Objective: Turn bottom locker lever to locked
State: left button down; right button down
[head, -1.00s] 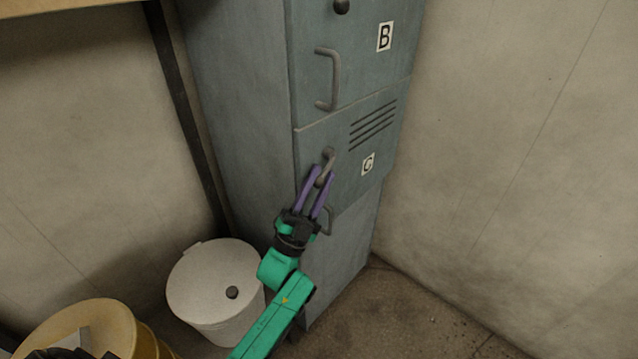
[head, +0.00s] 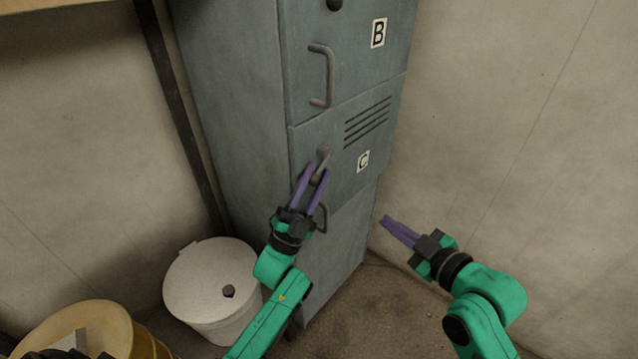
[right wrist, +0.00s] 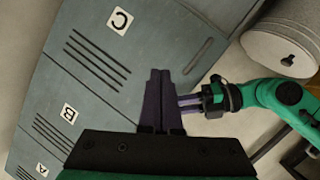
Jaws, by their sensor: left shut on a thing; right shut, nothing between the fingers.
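The grey-green locker (head: 235,110) stands against the wall, and its bottom door carries the label C (head: 363,161). A small lever (head: 323,157) sits near that door's upper left. My left gripper (head: 314,172) has its purple fingers shut on the lever's lower end. The door's pull handle (head: 324,218) is partly hidden behind this gripper. My right gripper (head: 385,221) is shut and empty, in front and to the right of the locker. In the right wrist view its fingers (right wrist: 159,76) point at the locker, and the left gripper shows beside them, its fingertips hidden.
A white lidded bin (head: 212,285) stands left of the locker. A yellow barrel (head: 100,320) is at the lower left. Door B has its own pull handle (head: 323,75). The floor (head: 385,310) right of the locker is bare.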

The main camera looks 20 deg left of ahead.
aim_at(317, 184)
jog(key=s+a+r+n+g+y, duration=0.35)
jog(key=s+a+r+n, duration=0.35)
jog(key=s+r, duration=0.3)
jog(key=shift+t+y, duration=0.25)
jog(key=shift+t, duration=0.1)
jog(key=w+a, duration=0.5)
jog(key=w+a+f, duration=0.1)
jog(key=w+a, duration=0.1)
jog(key=a, duration=0.1)
jog(key=shift+w, duration=0.2)
jog(key=shift+w+f, duration=0.35)
